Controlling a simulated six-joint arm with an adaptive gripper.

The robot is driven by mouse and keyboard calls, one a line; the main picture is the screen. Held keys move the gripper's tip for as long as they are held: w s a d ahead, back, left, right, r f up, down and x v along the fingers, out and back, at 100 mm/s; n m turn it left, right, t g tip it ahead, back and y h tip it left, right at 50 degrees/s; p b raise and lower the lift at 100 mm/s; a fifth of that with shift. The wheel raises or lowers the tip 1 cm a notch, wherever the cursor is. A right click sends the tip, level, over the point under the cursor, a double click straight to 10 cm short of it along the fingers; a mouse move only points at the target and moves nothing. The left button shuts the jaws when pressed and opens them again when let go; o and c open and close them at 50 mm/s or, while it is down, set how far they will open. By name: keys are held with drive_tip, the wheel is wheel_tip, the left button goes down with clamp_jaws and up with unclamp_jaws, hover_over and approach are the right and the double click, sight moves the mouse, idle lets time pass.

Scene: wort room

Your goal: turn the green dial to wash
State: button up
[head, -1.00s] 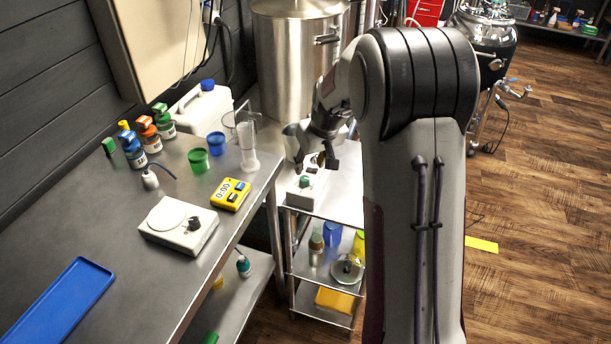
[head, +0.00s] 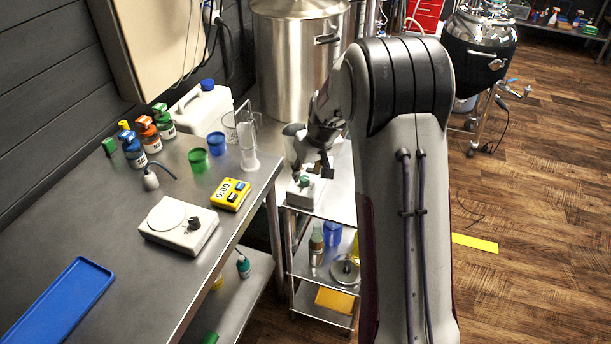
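Whether a finger touches the dial cannot be told from this view.
The steel bench (head: 93,221) on the left carries a white scale (head: 176,222), a yellow timer (head: 231,194), green and blue cups, bottles and a blue tray (head: 62,302). A large steel kettle (head: 291,70) stands behind the cart.

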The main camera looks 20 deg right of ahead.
sight(305, 178)
drive_tip(key=shift+x, duration=1.75)
clamp_jaws()
